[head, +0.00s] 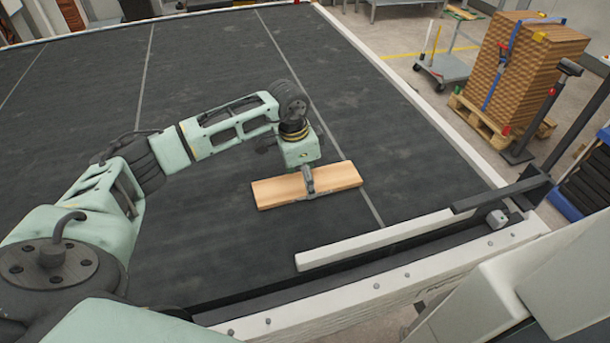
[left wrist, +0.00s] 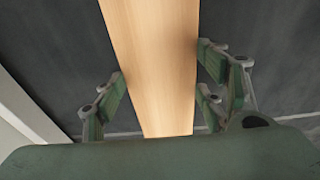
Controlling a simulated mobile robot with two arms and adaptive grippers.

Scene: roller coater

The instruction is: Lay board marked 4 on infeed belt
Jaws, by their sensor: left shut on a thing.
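A light wooden board (head: 338,177) is at the dark belt (head: 225,65), right of centre in the head view. No number shows on its visible face. My left gripper (head: 309,190) is shut on the board across its width, near the middle of its length. In the left wrist view the board (left wrist: 155,60) runs between the fingers (left wrist: 162,95) and out of the top of the picture. The board looks about level and close to the belt; I cannot tell whether it touches. My right gripper is not in view.
A pale rail (head: 380,240) runs along the belt's near edge. A pale border (head: 400,85) lines the right side. Beyond it stand a strapped stack of brown boards (head: 530,65) on a pallet and a grey cart (head: 443,68). The belt around the board is clear.

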